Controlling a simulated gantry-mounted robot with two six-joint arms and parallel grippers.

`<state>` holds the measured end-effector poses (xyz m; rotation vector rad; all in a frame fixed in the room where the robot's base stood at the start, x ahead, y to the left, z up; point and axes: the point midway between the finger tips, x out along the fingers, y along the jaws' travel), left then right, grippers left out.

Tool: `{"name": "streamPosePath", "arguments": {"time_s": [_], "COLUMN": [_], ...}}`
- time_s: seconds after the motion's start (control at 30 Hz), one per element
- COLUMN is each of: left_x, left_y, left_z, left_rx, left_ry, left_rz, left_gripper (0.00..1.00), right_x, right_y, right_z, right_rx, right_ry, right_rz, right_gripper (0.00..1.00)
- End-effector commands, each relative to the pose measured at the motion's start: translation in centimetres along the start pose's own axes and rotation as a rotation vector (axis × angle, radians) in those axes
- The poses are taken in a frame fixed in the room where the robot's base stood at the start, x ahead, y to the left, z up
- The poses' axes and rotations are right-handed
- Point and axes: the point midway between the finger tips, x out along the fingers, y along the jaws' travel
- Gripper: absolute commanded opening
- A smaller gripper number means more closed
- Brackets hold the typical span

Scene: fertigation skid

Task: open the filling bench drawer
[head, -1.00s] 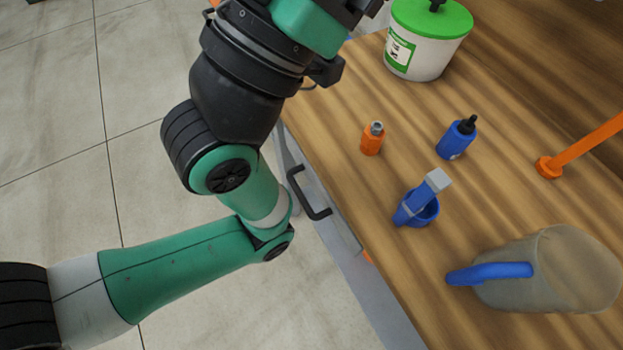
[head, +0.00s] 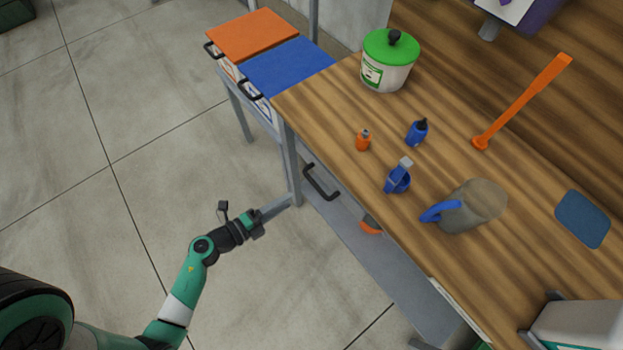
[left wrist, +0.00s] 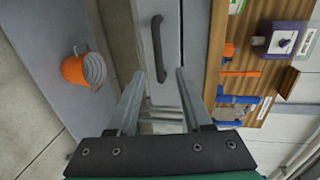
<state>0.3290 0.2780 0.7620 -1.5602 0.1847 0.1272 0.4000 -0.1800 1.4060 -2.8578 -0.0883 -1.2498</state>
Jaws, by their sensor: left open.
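The filling bench (head: 440,150) has a wooden top. A black bar handle (head: 321,183) sits on the grey drawer front below the top's near edge. My left gripper (head: 258,224) is left of the handle and apart from it, and is open and empty. In the left wrist view, the handle (left wrist: 158,50) lies ahead of my open fingers (left wrist: 160,75), roughly in line with the gap between them. The drawer front (left wrist: 170,85) looks flush with the bench there. My right gripper is not in view.
An orange cup-like object (left wrist: 82,70) rests on the grey lower shelf (head: 345,232). Orange and blue lidded bins (head: 290,65) stand left of the bench. A green-lidded tub (head: 388,62), small bottles and a jug (head: 470,207) stand on top.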

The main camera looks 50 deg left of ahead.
Motion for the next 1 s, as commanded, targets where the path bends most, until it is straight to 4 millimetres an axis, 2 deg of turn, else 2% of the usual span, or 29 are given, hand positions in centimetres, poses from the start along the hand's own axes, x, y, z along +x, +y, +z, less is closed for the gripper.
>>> {"name": "streamPosePath", "arguments": {"time_s": [0.13,0.27,0.7,0.83,1.0], "left_x": [-0.1,0.9,9.9,11.2,11.5], "left_y": [0.7,0.8,0.8,0.7,0.6], "left_z": [-0.4,-0.3,-0.4,-0.4,-0.4], "left_rx": [0.002,0.004,0.004,0.003,0.001], "left_ry": [0.010,0.013,0.010,0.008,0.008], "left_rz": [0.016,0.014,0.010,0.011,0.011], "left_gripper": [0.50,0.50,0.50,0.50,0.50], "right_x": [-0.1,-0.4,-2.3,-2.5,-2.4], "right_y": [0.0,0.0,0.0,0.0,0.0], "right_z": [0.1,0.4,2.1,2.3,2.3], "right_rx": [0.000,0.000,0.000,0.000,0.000], "right_ry": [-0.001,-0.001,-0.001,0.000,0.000], "right_rz": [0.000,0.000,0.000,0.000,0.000], "right_gripper": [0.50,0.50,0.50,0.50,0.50]}}
